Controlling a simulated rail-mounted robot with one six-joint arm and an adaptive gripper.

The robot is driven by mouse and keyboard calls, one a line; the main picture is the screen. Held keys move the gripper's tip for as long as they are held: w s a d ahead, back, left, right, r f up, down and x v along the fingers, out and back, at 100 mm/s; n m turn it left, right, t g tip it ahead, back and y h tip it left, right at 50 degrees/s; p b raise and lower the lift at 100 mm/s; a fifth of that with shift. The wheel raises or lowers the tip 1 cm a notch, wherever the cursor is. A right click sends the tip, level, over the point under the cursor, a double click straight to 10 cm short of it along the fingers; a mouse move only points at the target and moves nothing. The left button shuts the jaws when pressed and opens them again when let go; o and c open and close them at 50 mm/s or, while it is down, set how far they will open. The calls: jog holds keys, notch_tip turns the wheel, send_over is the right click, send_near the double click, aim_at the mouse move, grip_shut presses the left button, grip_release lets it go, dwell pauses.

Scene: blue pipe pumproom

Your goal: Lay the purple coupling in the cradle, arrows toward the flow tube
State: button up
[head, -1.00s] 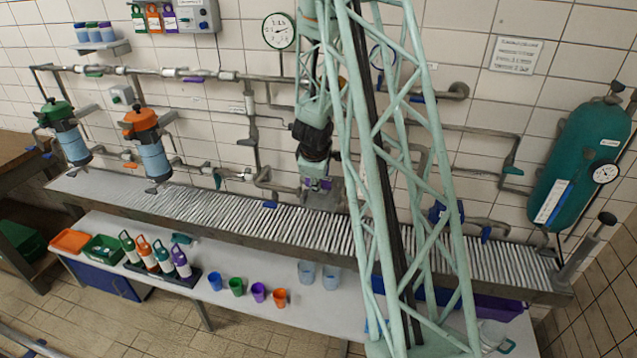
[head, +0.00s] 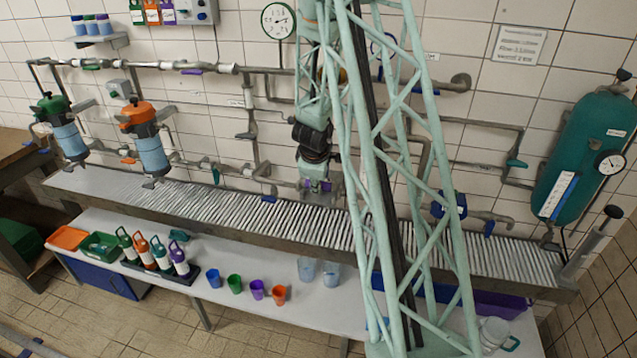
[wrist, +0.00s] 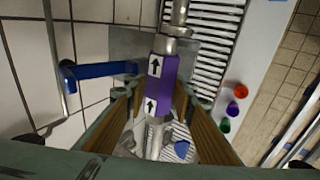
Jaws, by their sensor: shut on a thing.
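The purple coupling (wrist: 162,75) is between the fingers of my gripper (wrist: 158,108) in the wrist view. It has steel ends, and two white labels with black arrows pointing to the top of that picture. In the head view, small purple patches (head: 328,186) show at my gripper (head: 315,190), just above the ribbed trough. A grey plate (wrist: 126,43) lies below the coupling; I cannot tell whether it belongs to the cradle or whether they touch. A steel fitting (wrist: 179,14) lies beyond the coupling's upper end. I cannot clearly identify the flow tube.
A blue-handled pipe part (wrist: 95,70) is close left of my gripper. The ribbed trough (head: 240,206) runs along the wall under pipework. Several coloured cups (head: 257,289) stand on the lower bench (head: 340,310). A teal tank (head: 590,150) is at the right.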

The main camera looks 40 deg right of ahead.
jog(key=shift+f+b, duration=0.5)
jog(key=shift+f, duration=0.65)
jog(key=o, duration=1.3)
jog(key=shift+v, duration=5.95)
jog(key=shift+s, duration=0.1)
